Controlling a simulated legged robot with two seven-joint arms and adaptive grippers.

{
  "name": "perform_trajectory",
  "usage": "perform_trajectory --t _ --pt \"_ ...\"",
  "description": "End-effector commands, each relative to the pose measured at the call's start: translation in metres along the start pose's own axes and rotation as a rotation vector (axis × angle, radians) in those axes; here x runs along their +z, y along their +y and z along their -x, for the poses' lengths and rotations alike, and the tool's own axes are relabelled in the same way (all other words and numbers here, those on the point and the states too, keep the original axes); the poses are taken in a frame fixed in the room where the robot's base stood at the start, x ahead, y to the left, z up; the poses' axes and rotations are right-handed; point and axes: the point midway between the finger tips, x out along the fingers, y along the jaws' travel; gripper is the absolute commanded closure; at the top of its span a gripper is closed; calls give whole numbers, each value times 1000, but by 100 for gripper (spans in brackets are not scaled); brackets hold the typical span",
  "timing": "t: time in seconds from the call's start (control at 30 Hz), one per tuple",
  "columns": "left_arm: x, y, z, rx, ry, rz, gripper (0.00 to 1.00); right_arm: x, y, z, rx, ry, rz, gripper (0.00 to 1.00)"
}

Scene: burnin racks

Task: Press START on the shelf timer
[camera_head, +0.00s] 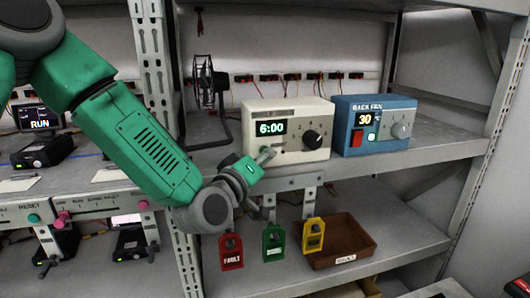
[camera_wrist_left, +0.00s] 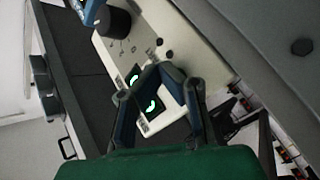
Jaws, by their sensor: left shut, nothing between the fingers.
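The shelf timer (camera_head: 287,128) is a cream box on the upper shelf, with a lit display reading 6:00 and a black knob at its right. It also shows tilted in the left wrist view (camera_wrist_left: 185,35), with the black knob and green-lit display parts. My left gripper (camera_head: 266,154) is shut and empty, with its tips at the lower left of the timer's front, below the display. In the left wrist view its fingers (camera_wrist_left: 160,72) cover part of the face. I cannot tell if they touch it. No START label is readable; the gripper may hide it. My right gripper is not in view.
A blue rack fan box (camera_head: 374,125) reading 30 stands just right of the timer. A small black fan (camera_head: 205,88) stands to its left. Red, green and yellow tags (camera_head: 274,242) hang below the shelf edge. A brown tray (camera_head: 341,241) sits on the lower shelf.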

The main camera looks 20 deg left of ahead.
Motion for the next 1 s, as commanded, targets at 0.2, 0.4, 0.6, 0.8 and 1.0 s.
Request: perform_trajectory --t 0.2,0.4,0.6,0.8,1.0 --pt "-1 -2 -2 -1 0 0 100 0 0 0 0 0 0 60" --pt "-2 -3 -3 -1 0 1 100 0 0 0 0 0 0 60" --pt "-4 -4 -5 0 0 1 100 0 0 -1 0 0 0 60" --pt "-4 -4 -6 0 1 0 100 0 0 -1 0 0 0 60" --pt "-4 -4 -5 0 1 0 100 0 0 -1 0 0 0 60"
